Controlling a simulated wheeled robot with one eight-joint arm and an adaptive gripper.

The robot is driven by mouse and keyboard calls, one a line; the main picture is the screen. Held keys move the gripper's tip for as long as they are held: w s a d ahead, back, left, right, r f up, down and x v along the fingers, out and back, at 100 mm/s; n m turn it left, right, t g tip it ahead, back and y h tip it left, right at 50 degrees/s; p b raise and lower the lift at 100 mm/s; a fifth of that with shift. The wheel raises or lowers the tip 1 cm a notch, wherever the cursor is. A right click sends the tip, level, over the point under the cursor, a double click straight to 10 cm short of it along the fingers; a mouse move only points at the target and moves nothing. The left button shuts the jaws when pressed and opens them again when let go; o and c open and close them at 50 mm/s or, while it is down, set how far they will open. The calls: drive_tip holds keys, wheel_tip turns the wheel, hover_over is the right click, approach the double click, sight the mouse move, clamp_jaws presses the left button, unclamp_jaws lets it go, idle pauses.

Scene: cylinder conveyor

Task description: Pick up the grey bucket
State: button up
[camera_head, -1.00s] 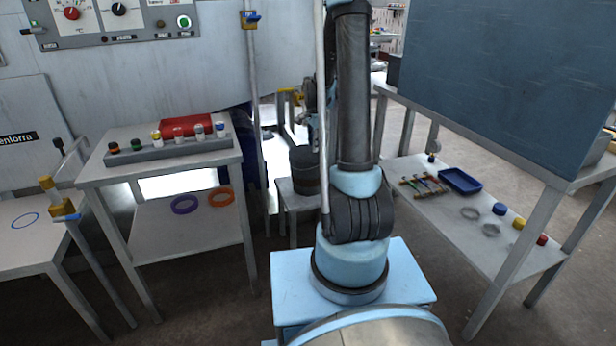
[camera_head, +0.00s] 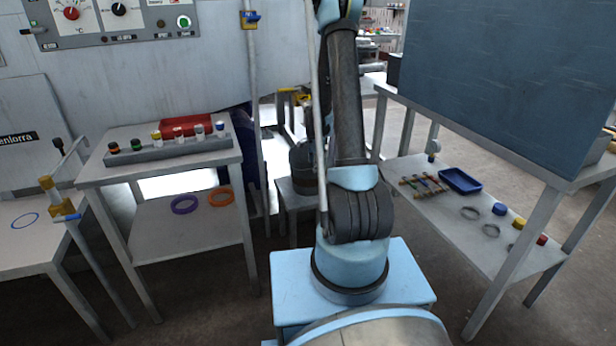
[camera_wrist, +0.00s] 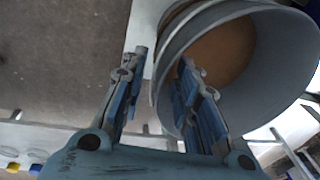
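The grey bucket (camera_head: 302,178) stands on a small grey table behind my arm in the head view, partly hidden by my arm. In the wrist view the bucket (camera_wrist: 283,75) fills the upper right, its open mouth showing a brown inside bottom. My gripper (camera_wrist: 160,65) is open. Its left finger is outside the bucket's near wall, and its right finger overlaps the mouth, with the rim between them. I cannot tell whether either finger touches the wall. In the head view the gripper is hard to make out.
The small table (camera_head: 295,200) has little bare top around the bucket. A vertical pole (camera_head: 257,100) stands left of the bucket. At right, a low shelf (camera_head: 450,220) holds a blue tray and small parts.

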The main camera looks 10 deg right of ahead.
sight(305, 182)
drive_tip(key=shift+w+f, duration=0.15)
drive_tip(key=shift+f, duration=0.8)
drive_tip(key=shift+w+f, duration=0.2)
drive_tip(key=shift+f, duration=0.75)
drive_tip(key=shift+w+f, duration=0.15)
drive_tip(key=shift+f, duration=0.8)
